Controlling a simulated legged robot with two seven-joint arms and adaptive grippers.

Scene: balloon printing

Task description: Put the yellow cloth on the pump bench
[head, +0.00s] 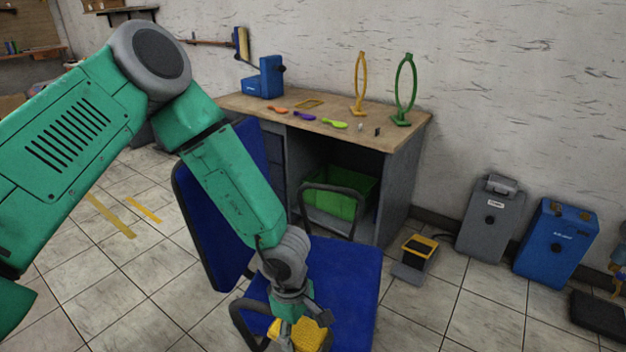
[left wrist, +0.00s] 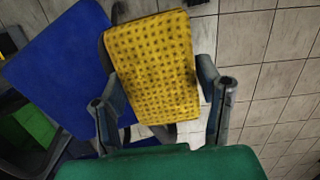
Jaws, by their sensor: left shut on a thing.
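The yellow cloth (head: 311,334) has a dark dotted pattern and shows low in the head view, at the end of my left arm. My left gripper (head: 296,318) is shut on it, above or beside the blue chair seat. In the left wrist view, the flat cloth (left wrist: 152,62) lies between the fingers of my left gripper (left wrist: 162,96). Whether the cloth touches the chair is unclear. A wooden-topped bench (head: 395,139) with a small blue device (head: 264,80) stands against the wall beyond the chair. My right gripper is not in view.
The blue chair (head: 345,280) stands in front of the bench. The bench top holds a yellow hoop (head: 360,85), a green hoop (head: 405,90) and small coloured pieces. A pedal (head: 416,257), a grey unit (head: 490,220) and a blue unit (head: 556,245) stand on the floor to the right.

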